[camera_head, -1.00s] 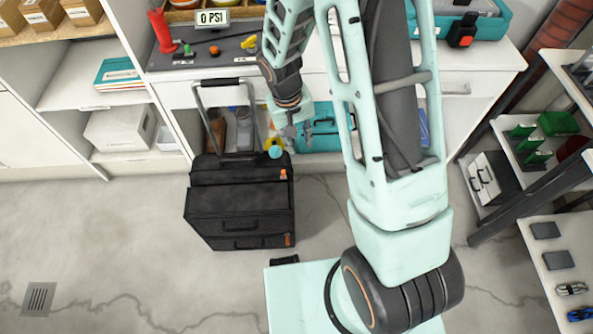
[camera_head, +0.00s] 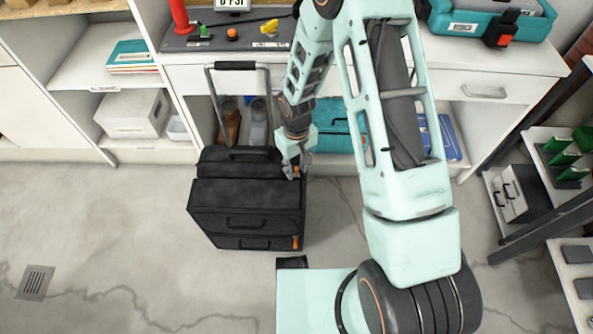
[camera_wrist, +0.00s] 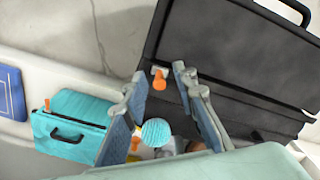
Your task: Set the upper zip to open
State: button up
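A black wheeled bag (camera_head: 246,195) stands upright on the floor with its metal handle raised; it fills the upper right of the wrist view (camera_wrist: 235,50). The orange upper zip pull (camera_head: 296,170) is at the bag's upper right side. In the wrist view, the orange upper pull (camera_wrist: 159,80) lies at the bag's edge. A second orange pull (camera_head: 295,241) sits lower on the same side. My gripper (camera_head: 293,172) is at the upper right corner. In the wrist view my gripper (camera_wrist: 160,76) is open, its fingers on either side of the upper pull. Contact cannot be told.
Cabinets with a worktop (camera_head: 490,55) stand behind the bag. A teal case (camera_head: 338,127) is on the low shelf behind my gripper. A dark-framed rack (camera_head: 540,215) stands at the right. The floor (camera_head: 100,240) left of the bag is clear.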

jog(key=shift+f, duration=0.55)
grip_shut()
